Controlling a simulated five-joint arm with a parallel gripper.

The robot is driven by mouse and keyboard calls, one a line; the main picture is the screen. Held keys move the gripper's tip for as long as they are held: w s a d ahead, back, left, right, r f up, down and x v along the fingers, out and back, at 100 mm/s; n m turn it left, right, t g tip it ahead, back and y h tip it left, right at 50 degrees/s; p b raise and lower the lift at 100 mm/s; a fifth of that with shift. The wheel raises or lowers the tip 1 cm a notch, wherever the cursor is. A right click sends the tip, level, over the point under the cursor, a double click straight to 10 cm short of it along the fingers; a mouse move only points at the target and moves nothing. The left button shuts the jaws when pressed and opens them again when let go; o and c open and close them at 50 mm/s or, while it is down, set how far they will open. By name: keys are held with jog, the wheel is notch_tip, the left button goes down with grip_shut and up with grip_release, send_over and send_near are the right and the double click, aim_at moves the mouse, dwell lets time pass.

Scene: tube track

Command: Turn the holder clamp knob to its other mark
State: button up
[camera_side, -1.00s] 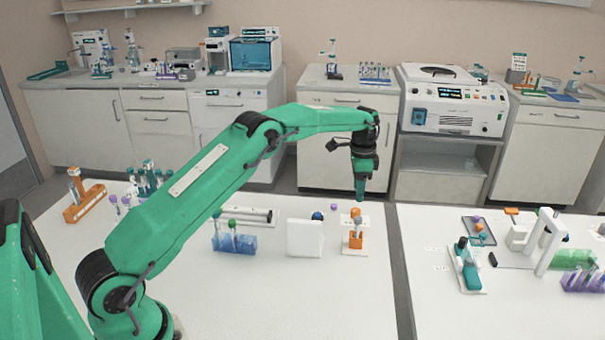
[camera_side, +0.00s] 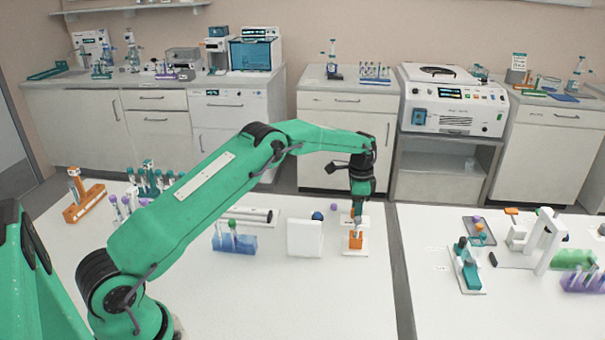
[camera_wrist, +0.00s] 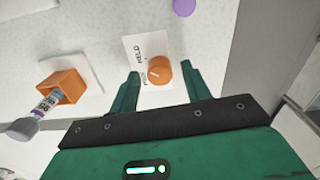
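The clamp knob (camera_wrist: 163,72) is a round orange dial with a pale pointer line on a white plate (camera_wrist: 148,44) with printed marks; one mark reads HELD, the other is too small to read surely. My gripper (camera_wrist: 160,69) is open, with a green finger on either side of the knob and a gap on both sides. The orange holder (camera_wrist: 66,86) with a grey-capped, labelled tube (camera_wrist: 42,109) lies left in the wrist view. In the side view the holder (camera_side: 355,241) stands in front of and below my gripper (camera_side: 358,216), which hides the knob.
A purple cap-like disc (camera_wrist: 184,7) lies beyond the knob plate. In the side view a white block (camera_side: 304,239) and a blue tube rack (camera_side: 234,243) stand left of the holder.

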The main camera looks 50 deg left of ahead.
jog(key=c, duration=0.9)
jog(key=shift+n, duration=0.3)
jog(key=n, duration=0.6)
jog(key=shift+r, duration=0.1)
jog(key=n, duration=0.3)
jog(key=shift+a+n, duration=0.1)
jog(key=shift+n, duration=2.1)
jog(key=o, duration=1)
